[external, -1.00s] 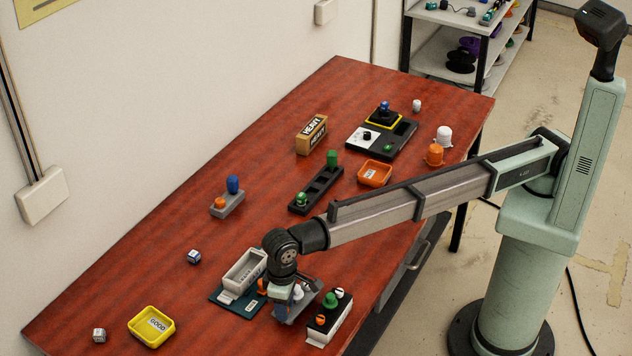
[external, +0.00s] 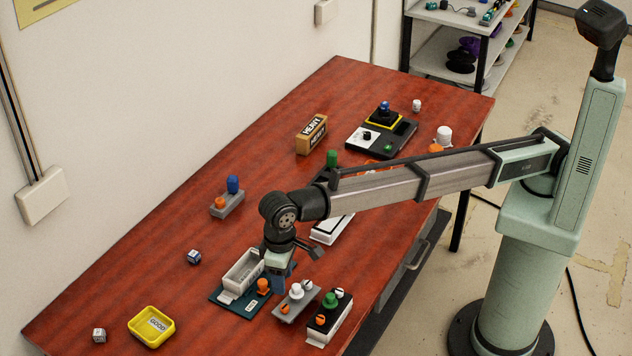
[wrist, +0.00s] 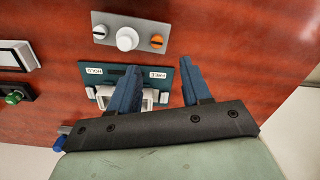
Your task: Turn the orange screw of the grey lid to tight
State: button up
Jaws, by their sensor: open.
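The grey lid (external: 284,300) lies flat on the red table near the front edge. In the wrist view the grey lid (wrist: 112,39) has a white knob (wrist: 127,38) in the middle, a white slotted screw (wrist: 100,32) at the left end and the orange screw (wrist: 157,40) at the right end. The orange screw also shows in the external view (external: 285,309). My gripper (wrist: 160,75) is open, with nothing between its fingertips. It is over the teal board, apart from the lid, as the external view shows (external: 277,285).
The teal board (wrist: 178,88) carries HOLD and FREE labels. On it stand a grey open box (external: 243,268) and an orange knob (external: 263,286). A black-and-white box (external: 335,317) with a green knob stands close beside the lid. A yellow tray (external: 150,338) is left, with clear table between.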

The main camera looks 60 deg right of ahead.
jog(key=shift+r, duration=1.7)
